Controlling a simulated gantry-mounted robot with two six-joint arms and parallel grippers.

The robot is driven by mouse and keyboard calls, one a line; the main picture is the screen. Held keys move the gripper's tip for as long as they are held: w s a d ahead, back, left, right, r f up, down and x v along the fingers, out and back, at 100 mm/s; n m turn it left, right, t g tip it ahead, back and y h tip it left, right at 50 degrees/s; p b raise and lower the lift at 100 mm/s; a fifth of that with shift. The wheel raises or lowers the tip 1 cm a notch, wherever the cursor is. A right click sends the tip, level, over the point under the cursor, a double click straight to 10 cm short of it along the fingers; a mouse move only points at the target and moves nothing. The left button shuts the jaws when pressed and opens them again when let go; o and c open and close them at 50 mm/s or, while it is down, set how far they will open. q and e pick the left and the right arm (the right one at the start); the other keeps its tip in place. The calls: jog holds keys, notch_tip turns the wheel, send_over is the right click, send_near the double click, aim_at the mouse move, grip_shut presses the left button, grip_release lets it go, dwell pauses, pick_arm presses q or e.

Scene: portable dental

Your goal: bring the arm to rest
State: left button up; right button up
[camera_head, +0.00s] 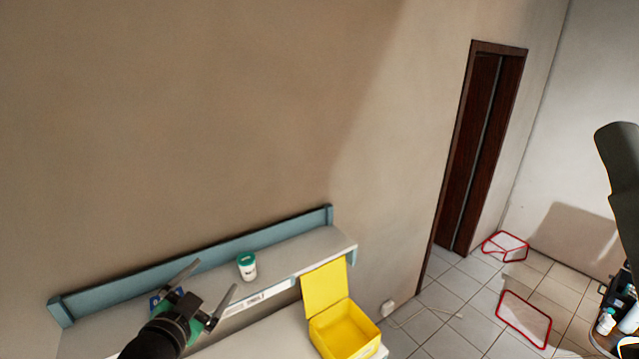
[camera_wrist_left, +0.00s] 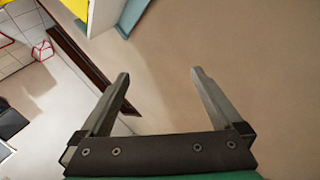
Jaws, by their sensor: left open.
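My left gripper (camera_head: 208,279) comes in from the lower left in the head view, above the wall shelf (camera_head: 325,241). Its two fingers are spread apart with nothing between them. In the left wrist view, the open fingers of my left gripper (camera_wrist_left: 160,85) point at the bare tan wall. A white jar with a green lid (camera_head: 247,267) stands upright on the shelf, to the right of the fingers and apart from them. My right gripper does not show in either view.
A yellow box (camera_head: 345,330) with its lid raised stands on the white surface in front of the shelf. A blue item (camera_head: 160,300) lies partly hidden behind my left gripper. Red-framed objects (camera_head: 524,320) are on the tiled floor near a dark door (camera_head: 483,150).

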pick_arm(q)
jog(key=s+d+r+t+h, duration=0.1)
jog(key=s+d+r+t, duration=0.15)
jog(key=r, duration=0.45)
jog(key=s+d+r+t, duration=0.2)
jog(key=s+r, duration=0.1)
jog(key=r, duration=0.4)
jog(key=s+d+r+t+h, duration=0.1)
jog(key=s+d+r+t, duration=0.15)
jog(key=r, duration=0.55)
jog(key=s+a+r+n+t+y, duration=0.15)
jog(key=s+r+n+t, duration=0.4)
jog(key=s+r, duration=0.95)
notch_tip(320, 180, down, 67)
jog(key=s+n+b, duration=0.1)
jog(key=b, duration=6.3)
jog(key=shift+a+r+g, duration=0.2)
jog(key=shift+g, duration=0.15)
